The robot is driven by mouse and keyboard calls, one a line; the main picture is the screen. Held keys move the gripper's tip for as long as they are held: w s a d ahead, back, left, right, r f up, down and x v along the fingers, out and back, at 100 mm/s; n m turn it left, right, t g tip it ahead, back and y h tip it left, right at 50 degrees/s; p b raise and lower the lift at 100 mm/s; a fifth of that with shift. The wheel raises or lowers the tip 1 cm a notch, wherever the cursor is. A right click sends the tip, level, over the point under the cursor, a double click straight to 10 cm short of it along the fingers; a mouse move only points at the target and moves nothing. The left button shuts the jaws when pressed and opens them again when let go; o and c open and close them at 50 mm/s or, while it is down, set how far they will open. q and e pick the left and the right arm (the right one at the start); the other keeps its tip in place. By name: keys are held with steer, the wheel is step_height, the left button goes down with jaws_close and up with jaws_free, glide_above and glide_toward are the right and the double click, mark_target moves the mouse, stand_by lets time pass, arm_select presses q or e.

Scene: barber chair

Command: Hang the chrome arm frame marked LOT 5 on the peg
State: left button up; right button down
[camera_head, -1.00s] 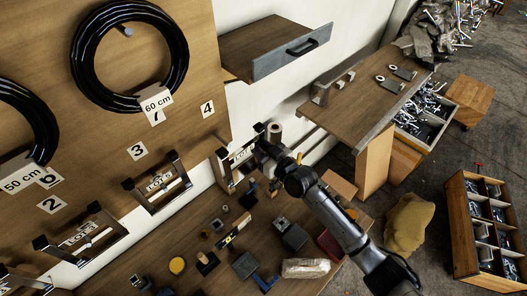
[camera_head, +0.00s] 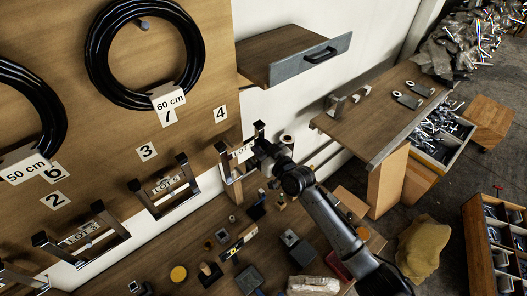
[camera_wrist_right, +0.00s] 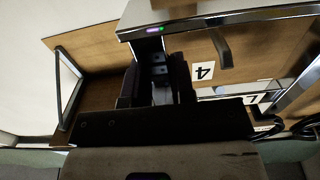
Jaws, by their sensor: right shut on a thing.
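My right gripper (camera_head: 264,153) is shut on a chrome arm frame (camera_head: 233,176) at the right end of the wooden board. Its label starts with LOT; the number is hidden by the gripper. In the right wrist view the held frame's chrome bar (camera_wrist_right: 270,15) crosses the top, and the gripper (camera_wrist_right: 158,72) is at its end. A peg (camera_wrist_right: 222,46) sticks out by the number 4 tag (camera_wrist_right: 204,71). In the head view the tag (camera_head: 220,114) is just above the held frame. I cannot tell whether frame and peg touch. My left gripper is out of view.
Other chrome frames hang along the board, one under the 3 tag (camera_head: 165,187) and one further left (camera_head: 82,238). Black hose coils (camera_head: 145,55) hang above. The bench below holds several small blocks and tools.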

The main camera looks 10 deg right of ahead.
steer(key=shift+b+x, duration=1.85)
steer(key=shift+x, duration=0.65)
steer(key=shift+f+b, duration=0.75)
steer(key=shift+f, duration=0.1)
